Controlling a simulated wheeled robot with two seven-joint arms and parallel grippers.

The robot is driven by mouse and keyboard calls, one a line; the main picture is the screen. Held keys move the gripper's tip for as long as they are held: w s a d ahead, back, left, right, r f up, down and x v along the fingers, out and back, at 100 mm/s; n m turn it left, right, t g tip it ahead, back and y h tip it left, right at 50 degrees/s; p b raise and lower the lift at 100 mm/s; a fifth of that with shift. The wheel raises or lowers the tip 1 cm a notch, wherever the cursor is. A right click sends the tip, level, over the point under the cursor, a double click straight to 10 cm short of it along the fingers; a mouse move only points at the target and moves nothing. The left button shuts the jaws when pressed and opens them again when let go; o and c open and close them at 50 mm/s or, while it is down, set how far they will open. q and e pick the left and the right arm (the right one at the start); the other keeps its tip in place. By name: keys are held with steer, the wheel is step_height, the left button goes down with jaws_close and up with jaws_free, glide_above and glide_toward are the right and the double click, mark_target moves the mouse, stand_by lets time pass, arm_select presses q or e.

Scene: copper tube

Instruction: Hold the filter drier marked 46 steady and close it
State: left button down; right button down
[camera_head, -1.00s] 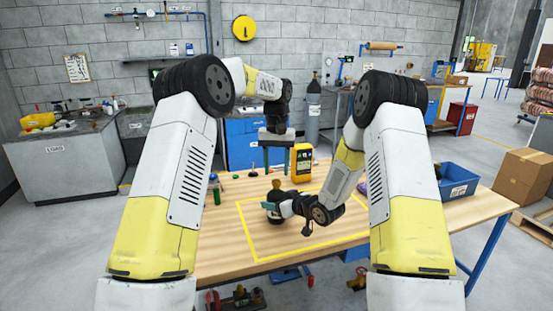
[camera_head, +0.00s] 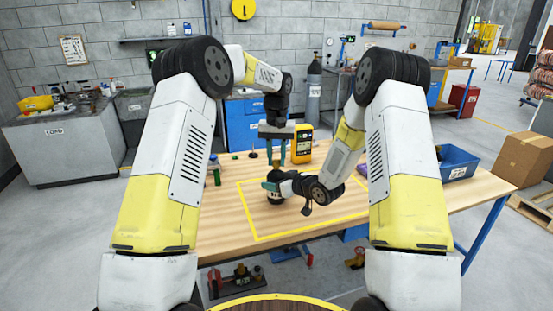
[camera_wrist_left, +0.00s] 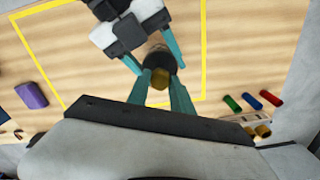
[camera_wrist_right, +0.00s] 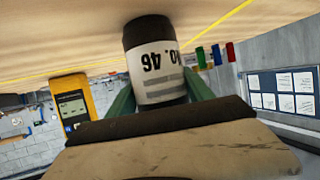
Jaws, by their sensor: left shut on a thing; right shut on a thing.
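The filter drier is a dark cylinder with a white label reading 46 (camera_wrist_right: 155,70), seen upside down in the right wrist view. My right gripper (camera_wrist_right: 160,98) is shut around its body. In the head view the drier's dark lower end (camera_head: 275,199) shows below my right gripper (camera_head: 274,187), inside the yellow outline. A brass-coloured cap (camera_wrist_left: 160,78) sits on the drier's end in the left wrist view. My left gripper (camera_wrist_left: 160,88) is shut on the cap from above. In the head view my left gripper (camera_head: 282,162) points down and hides the cap.
A yellow meter (camera_head: 302,144) stands behind the grippers. A blue bin (camera_head: 458,162) is at the table's right. The outlined area's front is clear.

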arm_select(q)
steer(key=c, duration=1.1)
jaws_free()
steer(key=shift+o, duration=0.2)
step_height(320, 180, up, 12)
arm_select(e)
steer(key=shift+c, duration=1.6)
jaws_free()
steer(key=shift+s, duration=0.1)
steer(key=v, duration=0.7)
steer(key=shift+s+d+r, duration=0.15)
steer(key=shift+s+d, duration=0.05)
